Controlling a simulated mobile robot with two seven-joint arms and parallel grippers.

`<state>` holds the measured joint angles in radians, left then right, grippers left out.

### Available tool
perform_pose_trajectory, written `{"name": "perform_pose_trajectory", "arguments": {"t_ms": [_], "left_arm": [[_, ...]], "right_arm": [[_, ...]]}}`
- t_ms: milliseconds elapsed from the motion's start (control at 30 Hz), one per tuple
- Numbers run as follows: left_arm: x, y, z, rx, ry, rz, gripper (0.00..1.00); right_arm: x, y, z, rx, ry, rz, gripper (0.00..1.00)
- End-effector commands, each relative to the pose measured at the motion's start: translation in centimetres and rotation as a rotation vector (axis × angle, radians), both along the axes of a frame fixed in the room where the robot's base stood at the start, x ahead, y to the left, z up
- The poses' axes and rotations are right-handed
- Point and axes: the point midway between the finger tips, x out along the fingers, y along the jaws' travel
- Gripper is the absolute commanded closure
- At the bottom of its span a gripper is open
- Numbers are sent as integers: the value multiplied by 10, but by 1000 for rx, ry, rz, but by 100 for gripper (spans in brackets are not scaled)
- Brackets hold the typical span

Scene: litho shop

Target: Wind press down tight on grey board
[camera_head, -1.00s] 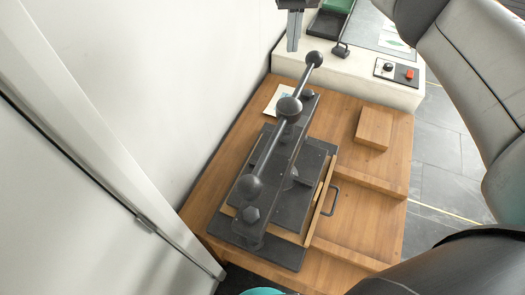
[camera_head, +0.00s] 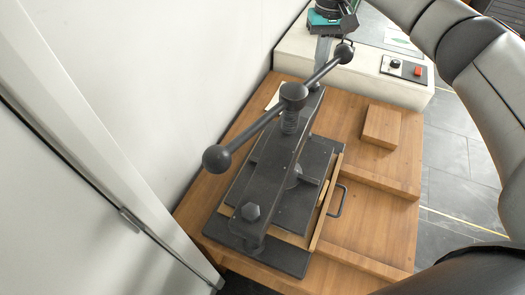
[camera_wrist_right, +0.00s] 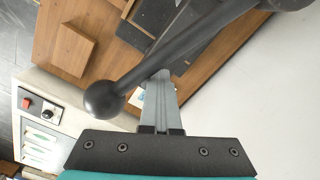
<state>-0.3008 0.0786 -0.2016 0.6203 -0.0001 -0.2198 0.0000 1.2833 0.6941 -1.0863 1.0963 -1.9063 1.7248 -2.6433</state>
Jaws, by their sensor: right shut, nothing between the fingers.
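The press has a dark beam (camera_head: 268,185) with a central screw and hub (camera_head: 293,95). Its cross bar (camera_head: 258,130) ends in a near ball (camera_head: 216,158) and a far ball (camera_head: 345,52). Some screw thread shows below the hub. A dark platen (camera_head: 312,165) lies under the beam. I cannot make out the grey board. My right gripper (camera_head: 321,56) is beside the bar's far end, shut and empty; I cannot tell whether it touches. In the right wrist view its fingers (camera_wrist_right: 157,85) are together behind the bar (camera_wrist_right: 170,60) and a ball (camera_wrist_right: 103,99). My left gripper is not in view.
The press stands on a wooden bench (camera_head: 370,235) against a white wall (camera_head: 180,80). A wooden block (camera_head: 381,127) lies at the right. A tray handle (camera_head: 338,200) sticks out beside the press. A white cabinet with a control panel (camera_head: 403,69) stands behind.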

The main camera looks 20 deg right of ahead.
Motion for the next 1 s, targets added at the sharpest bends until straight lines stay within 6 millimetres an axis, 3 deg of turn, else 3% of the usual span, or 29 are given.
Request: {"name": "perform_pose_trajectory", "arguments": {"t_ms": [400, 600, 1000], "left_arm": [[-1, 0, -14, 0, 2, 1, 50], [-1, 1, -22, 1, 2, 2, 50], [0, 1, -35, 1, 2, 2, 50]], "right_arm": [[-56, -33, -4, -4, 3, -2, 100], [-85, -38, -6, -4, 4, -1, 100], [-144, -29, -6, -2, 3, 2, 100]]}}
